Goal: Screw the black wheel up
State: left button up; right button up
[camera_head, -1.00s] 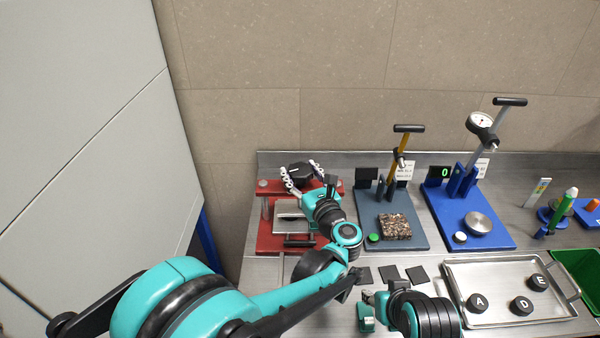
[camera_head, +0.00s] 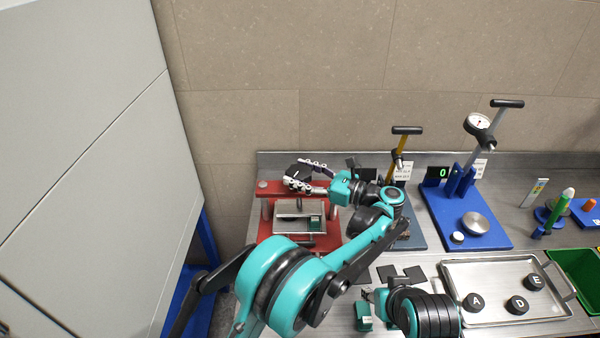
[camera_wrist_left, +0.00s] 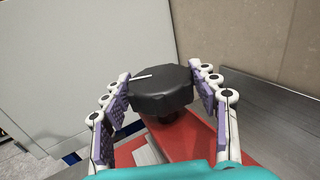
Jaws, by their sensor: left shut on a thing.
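The black wheel (camera_head: 297,173) sits on top of the red press (camera_head: 268,187) at the left of the bench. In the left wrist view the wheel (camera_wrist_left: 160,92) is faceted, with a short white mark on its top. My left gripper (camera_head: 306,176) reaches it from the right in the head view. In the left wrist view its purple-padded fingers (camera_wrist_left: 158,100) stand on both sides of the wheel, shut on it. Part of the press is hidden by my arm. My right gripper (camera_head: 368,294) is low in the head view, away from the press, and its jaws are unclear.
A dark stand with a yellow lever (camera_head: 403,150) is right of the press, partly behind my arm. Farther right are a blue gauge stand (camera_head: 465,222) and a metal tray (camera_head: 490,262) with black lettered pieces. A grey panel (camera_head: 80,120) rises at the left.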

dwell(0.5)
pick_arm(q)
jog(key=o, duration=1.2)
jog(key=shift+w+a, duration=0.1)
jog(key=shift+a, duration=0.05)
jog(key=shift+c, duration=0.2)
jog(key=v, duration=0.7)
jog(key=shift+d, duration=0.35)
jog(key=shift+a+r, duration=0.1)
